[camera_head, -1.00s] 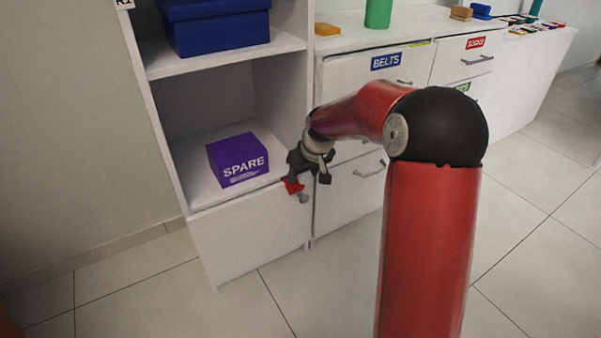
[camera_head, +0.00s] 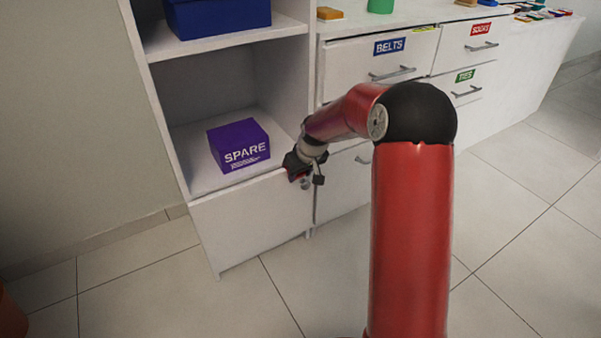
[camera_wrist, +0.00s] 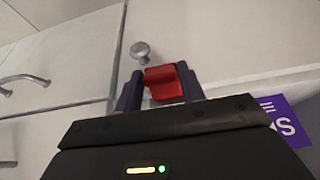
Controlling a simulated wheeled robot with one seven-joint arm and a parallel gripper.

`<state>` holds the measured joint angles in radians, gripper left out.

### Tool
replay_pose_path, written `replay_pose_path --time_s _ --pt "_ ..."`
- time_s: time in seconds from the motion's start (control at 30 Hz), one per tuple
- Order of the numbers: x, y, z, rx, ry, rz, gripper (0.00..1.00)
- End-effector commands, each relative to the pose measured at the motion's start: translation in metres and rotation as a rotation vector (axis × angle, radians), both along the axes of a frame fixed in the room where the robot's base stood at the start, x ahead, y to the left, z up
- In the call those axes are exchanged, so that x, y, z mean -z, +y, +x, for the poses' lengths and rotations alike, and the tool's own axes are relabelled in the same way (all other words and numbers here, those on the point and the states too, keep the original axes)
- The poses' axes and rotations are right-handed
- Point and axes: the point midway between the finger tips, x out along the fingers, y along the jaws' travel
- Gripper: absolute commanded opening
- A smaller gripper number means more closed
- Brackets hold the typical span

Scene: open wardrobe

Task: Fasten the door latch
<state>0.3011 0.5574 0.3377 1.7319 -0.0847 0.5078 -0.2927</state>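The red latch piece (camera_wrist: 165,84) sits between the two dark fingers of my gripper (camera_wrist: 160,88) in the wrist view, with both fingers against its sides. In the head view my gripper (camera_head: 304,172) is at the upper right corner of the low white cabinet door (camera_head: 253,222), and only a little red of the latch shows beside it. A round metal knob (camera_wrist: 140,50) is just beyond the latch; it also shows in the head view (camera_head: 306,184). The door looks flush with the cabinet front. My gripper hides the latch's mount.
A purple SPARE box (camera_head: 239,145) sits on the shelf above the door. A blue box (camera_head: 218,15) is on the shelf higher up. Drawers with bar handles (camera_head: 393,73) stand to the right. The tiled floor in front is clear.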

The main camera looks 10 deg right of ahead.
Motion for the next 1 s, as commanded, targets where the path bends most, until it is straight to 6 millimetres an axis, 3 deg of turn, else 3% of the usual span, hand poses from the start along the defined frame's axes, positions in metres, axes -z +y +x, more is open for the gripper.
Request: replay_pose_path --time_s 0.03,0.2,0.57,1.0 --pt "0.0 0.0 0.0 0.0 0.0 0.0 0.32" --pt "0.0 0.0 0.0 0.0 0.0 0.0 0.13" --pt "0.009 -0.002 -0.002 0.003 -0.067 0.022 0.13" --pt "0.028 -0.004 -0.003 0.01 -0.394 0.133 0.13"
